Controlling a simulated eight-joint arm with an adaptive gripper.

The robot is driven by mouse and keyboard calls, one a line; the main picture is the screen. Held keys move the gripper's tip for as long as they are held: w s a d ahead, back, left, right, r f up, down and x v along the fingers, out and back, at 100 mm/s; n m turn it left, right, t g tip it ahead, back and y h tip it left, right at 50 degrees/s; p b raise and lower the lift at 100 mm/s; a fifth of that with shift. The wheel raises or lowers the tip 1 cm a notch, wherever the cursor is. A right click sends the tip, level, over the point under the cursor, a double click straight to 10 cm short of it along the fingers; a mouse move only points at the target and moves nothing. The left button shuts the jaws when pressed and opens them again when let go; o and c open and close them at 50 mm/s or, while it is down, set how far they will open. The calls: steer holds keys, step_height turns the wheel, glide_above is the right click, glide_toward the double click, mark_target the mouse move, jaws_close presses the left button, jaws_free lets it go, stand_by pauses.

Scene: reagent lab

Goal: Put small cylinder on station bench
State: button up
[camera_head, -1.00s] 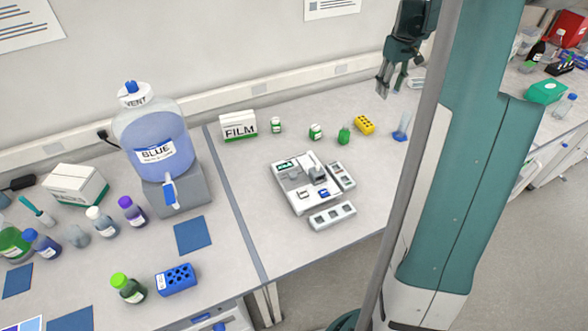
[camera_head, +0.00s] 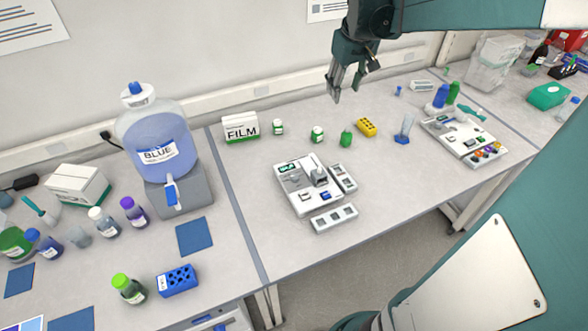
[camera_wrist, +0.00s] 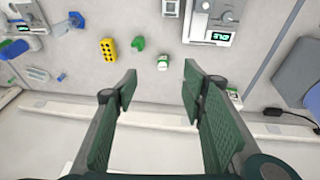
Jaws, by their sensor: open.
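A small clear cylinder with a blue base (camera_head: 406,126) stands upright on the back bench (camera_head: 375,185), right of the yellow rack. In the wrist view a blue-based item near the top (camera_wrist: 76,18) appears to be the same cylinder. My gripper (camera_head: 350,86) is open and empty, raised above the rear of this bench, up and left of the cylinder. The wrist view shows its two fingers (camera_wrist: 160,72) wide apart with nothing between them. I cannot tell which bench is the station bench.
A white device (camera_head: 300,184) sits in front, another (camera_head: 462,137) to the right. A large BLUE jug (camera_head: 157,140) stands left. Bare bench lies between the two devices.

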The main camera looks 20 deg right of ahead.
steer(key=s+a+f+t, duration=0.2)
steer(key=s+a, duration=0.9)
steer(key=a, duration=0.2)
steer(key=s+a+f+t+y, duration=0.1)
steer(key=s+a+f+t, duration=0.1)
steer(key=s+a, duration=0.9)
steer(key=a, duration=0.3)
